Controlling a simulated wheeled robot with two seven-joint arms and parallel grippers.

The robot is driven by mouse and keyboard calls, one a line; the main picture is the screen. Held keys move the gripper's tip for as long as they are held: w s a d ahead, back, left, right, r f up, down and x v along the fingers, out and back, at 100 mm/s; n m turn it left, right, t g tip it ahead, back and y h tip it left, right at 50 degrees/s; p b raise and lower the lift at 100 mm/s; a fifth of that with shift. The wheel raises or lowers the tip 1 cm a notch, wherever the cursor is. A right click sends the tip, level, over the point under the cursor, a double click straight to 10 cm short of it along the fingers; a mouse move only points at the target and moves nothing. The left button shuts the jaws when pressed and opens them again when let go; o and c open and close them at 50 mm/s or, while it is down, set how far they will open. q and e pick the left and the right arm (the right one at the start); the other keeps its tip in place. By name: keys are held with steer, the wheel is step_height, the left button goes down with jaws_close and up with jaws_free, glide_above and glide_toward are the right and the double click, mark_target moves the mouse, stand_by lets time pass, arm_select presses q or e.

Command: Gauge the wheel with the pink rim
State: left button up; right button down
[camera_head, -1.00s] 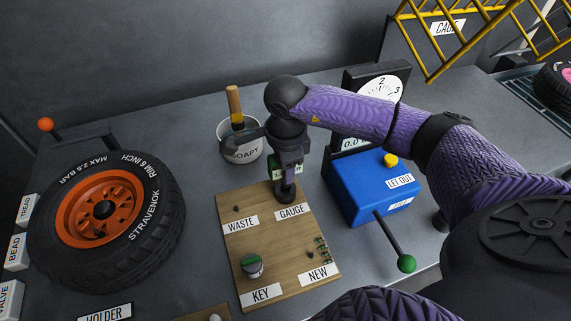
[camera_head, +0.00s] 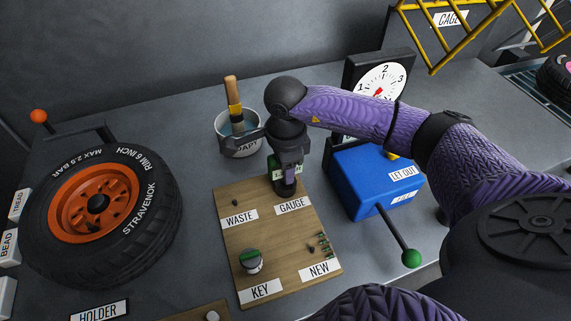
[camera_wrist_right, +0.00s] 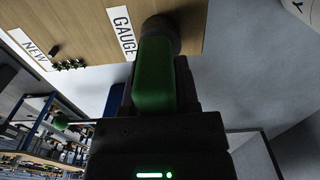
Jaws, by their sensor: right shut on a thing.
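The wheel with the pink rim (camera_head: 556,88) shows only in part at the right edge of the head view, beyond the bench. My right gripper (camera_head: 285,172) points down over the GAUGE place of the wooden board (camera_head: 232,195). It is shut on the green and black gauge (camera_head: 287,186), which my gripper partly hides. In the right wrist view the green body of the gauge (camera_wrist_right: 155,75) sits between the fingers, its dark round end at the board beside the GAUGE label. I cannot tell if it touches the board. My left gripper is not in view.
A wheel with an orange rim (camera_head: 98,202) lies on the bench at left. A soapy pot with a brush (camera_head: 238,146) stands behind my gripper. A blue LET OUT box (camera_head: 357,185) with a green-knobbed lever and a dial (camera_head: 379,88) stand right. A yellow cage (camera_head: 470,35) is at the back.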

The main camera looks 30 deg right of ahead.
steer(key=shift+f, duration=0.4)
steer(key=shift+f+b, duration=0.5)
steer(key=shift+b, duration=0.2)
steer(key=shift+c, duration=1.4)
jaws_free()
step_height(320, 180, up, 10)
steer(key=shift+r+p, duration=0.1)
steer(key=shift+p, duration=0.7)
